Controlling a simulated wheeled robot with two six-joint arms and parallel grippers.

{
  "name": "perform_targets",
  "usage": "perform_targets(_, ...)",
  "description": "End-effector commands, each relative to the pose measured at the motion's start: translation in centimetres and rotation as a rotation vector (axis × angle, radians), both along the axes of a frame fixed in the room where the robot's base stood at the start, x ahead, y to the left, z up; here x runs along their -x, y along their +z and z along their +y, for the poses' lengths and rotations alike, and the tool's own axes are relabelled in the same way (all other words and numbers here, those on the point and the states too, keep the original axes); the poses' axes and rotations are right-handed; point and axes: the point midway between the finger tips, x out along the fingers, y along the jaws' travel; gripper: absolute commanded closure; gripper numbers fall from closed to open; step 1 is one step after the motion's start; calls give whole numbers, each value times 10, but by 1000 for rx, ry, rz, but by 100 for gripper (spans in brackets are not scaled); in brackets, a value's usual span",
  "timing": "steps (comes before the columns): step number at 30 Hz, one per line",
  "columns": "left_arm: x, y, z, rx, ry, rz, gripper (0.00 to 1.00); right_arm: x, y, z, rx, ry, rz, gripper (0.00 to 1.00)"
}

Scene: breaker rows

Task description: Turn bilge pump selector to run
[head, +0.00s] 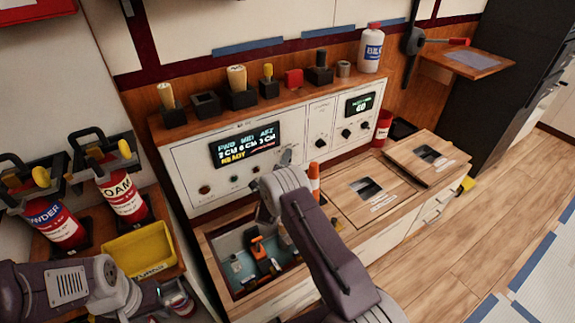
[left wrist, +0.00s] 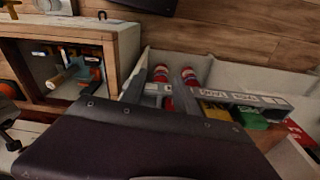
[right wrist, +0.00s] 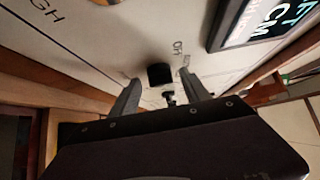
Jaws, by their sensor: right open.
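A small dark part (right wrist: 169,98) sits nearer, between the fingers. My left gripper (left wrist: 161,80) has its fingers apart, low at the left, near red cans (left wrist: 163,76).
Wooden counter lids (head: 370,190) lie below the panel, beside an open compartment with tools (head: 262,250). Several small items line the shelf above. Red extinguishers (head: 122,195) and a yellow bin (head: 140,250) are at left.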

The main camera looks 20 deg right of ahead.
Motion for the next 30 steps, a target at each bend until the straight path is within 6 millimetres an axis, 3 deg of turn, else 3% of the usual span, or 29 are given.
perform_targets(5, 0, 0, 0, 0, 0, 0, 64, 0, 1, 0, 0, 0, 0, 45)
perform_targets(11, 0, 0, 0, 0, 0, 0, 64, 0, 1, 0, -1, 0, -1, 100)
perform_targets(20, 0, 9, 0, 0, 0, 0, 64, 0, 4, 0, -35, -1, 3, 100)
perform_targets(30, 0, 46, 0, 0, 0, 0, 64, 0, 13, -1, -258, -3, 36, 100)
